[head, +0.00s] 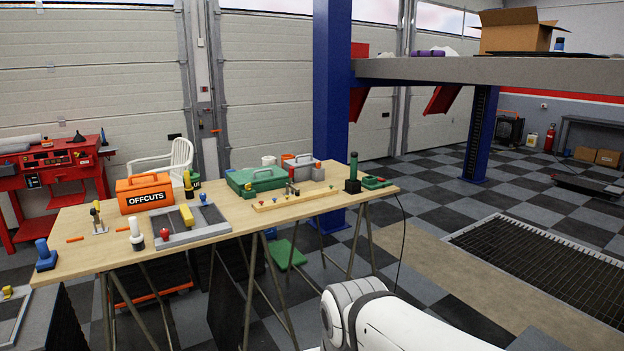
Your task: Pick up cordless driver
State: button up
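A trestle table (240,222) with a light wood top holds many small tools and cases. I cannot pick out the cordless driver with certainty at this size. An upright green piece on a black block (353,184) stands near the table's right end. A yellow and black upright item (188,186) stands near the middle, beside an orange box (145,195) marked OFFCUTS. A blue item (45,258) stands at the left end. My white arm shows at the bottom right, in front of the table, and my gripper is out of view.
A green case (256,179) and a grey case (303,168) lie at the table's back. A grey tray (183,236) holds a yellow piece. A blue post (330,95) rises behind the table. A red workbench (52,172) stands at left. Checkered floor (425,265) is open at right.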

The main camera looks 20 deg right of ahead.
aim_at(354, 159)
jog(key=z, duration=0.85)
jog(key=i, duration=1.65)
jog(key=u, duration=0.45)
jog(key=i, duration=1.05)
jog(key=u, duration=0.75)
